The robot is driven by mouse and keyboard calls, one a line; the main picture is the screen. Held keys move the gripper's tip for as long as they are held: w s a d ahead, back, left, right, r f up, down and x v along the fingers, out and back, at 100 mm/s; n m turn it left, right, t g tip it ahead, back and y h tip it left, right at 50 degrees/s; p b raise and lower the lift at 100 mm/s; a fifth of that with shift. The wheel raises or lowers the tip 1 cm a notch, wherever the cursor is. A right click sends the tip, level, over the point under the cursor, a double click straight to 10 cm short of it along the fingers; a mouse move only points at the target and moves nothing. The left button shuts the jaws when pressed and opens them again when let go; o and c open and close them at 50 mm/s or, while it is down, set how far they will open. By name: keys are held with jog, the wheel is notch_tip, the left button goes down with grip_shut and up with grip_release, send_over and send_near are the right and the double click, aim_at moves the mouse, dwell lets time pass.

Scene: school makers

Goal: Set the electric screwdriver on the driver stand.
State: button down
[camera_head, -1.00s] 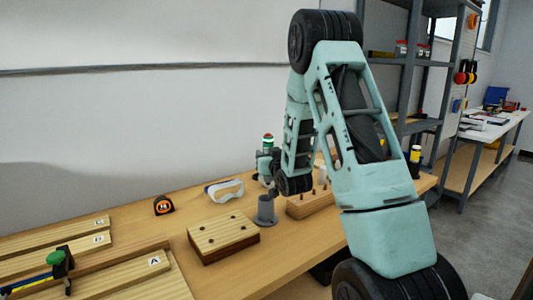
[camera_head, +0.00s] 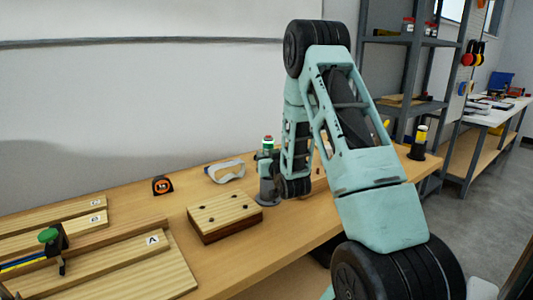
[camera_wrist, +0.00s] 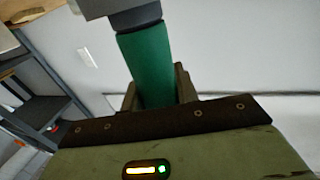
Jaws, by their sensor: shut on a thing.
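The electric screwdriver (camera_head: 268,143) is upright in my gripper (camera_head: 267,157); its top shows green, white and red in the head view. In the wrist view its green body (camera_wrist: 147,65) with a grey end lies between the fingers (camera_wrist: 155,92), which are shut on it. The driver stand looks to be the grey upright cup with a round base (camera_head: 268,192) on the bench, directly below my gripper. The screwdriver's lower end is hidden, so I cannot tell whether it is inside the cup.
A wooden block with dark holes (camera_head: 224,212) stands just left of the cup. Safety goggles (camera_head: 226,170) and a tape measure (camera_head: 162,185) lie behind. A pegged wooden block (camera_head: 319,184) is partly behind my arm. Labelled boards (camera_head: 130,265) fill the left.

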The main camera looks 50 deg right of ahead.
jog(key=shift+f+b, duration=0.4)
jog(key=shift+f, duration=0.6)
jog(key=shift+b, duration=0.5)
dwell(0.6)
jog(key=shift+f+b, duration=0.65)
jog(key=c, duration=1.3)
grip_release()
jog(key=shift+r, duration=0.1)
jog(key=shift+c, duration=0.2)
jog(key=shift+s, duration=0.1)
